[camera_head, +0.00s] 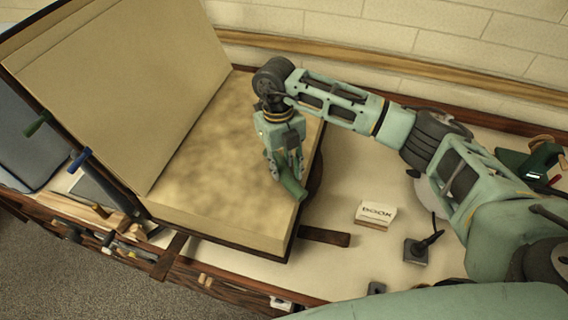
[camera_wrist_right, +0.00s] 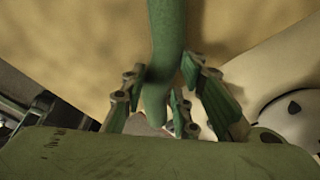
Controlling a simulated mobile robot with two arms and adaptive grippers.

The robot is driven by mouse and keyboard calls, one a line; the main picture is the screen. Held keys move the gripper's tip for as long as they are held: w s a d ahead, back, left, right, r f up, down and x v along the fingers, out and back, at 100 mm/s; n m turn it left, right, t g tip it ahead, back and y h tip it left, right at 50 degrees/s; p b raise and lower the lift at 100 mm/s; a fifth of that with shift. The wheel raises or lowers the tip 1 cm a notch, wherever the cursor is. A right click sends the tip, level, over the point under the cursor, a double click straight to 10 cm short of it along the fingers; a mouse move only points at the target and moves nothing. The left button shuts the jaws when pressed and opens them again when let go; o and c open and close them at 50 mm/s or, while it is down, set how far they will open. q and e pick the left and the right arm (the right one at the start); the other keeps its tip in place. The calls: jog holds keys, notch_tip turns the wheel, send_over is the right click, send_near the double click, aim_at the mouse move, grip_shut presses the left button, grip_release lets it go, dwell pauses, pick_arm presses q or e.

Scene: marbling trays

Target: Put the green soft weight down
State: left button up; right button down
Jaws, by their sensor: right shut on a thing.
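The green soft weight (camera_head: 293,190) is a rounded dark green tube. My right gripper (camera_head: 284,172) is shut on it over the right part of the big open book's mottled page (camera_head: 215,135). In the right wrist view the weight (camera_wrist_right: 166,42) runs up from between the fingers (camera_wrist_right: 168,103), with the page behind it. I cannot tell whether the weight touches the page. My left gripper is not in view.
Pale table lies between.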

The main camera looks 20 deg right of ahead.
aim_at(280, 163)
jog(key=shift+f, duration=0.2)
jog(key=c, duration=1.4)
grip_release()
jog(key=shift+r, duration=0.1)
jog(key=shift+o, duration=0.2)
jog(key=shift+r, duration=0.2)
jog(key=shift+w+r, duration=0.1)
jog(key=shift+r, duration=0.2)
notch_tip(280, 163, up, 11)
jog(key=w+b, duration=0.1)
jog(key=b, duration=0.3)
jog(key=shift+w+a, duration=0.2)
jog(key=shift+w, duration=0.05)
jog(key=shift+r, duration=0.1)
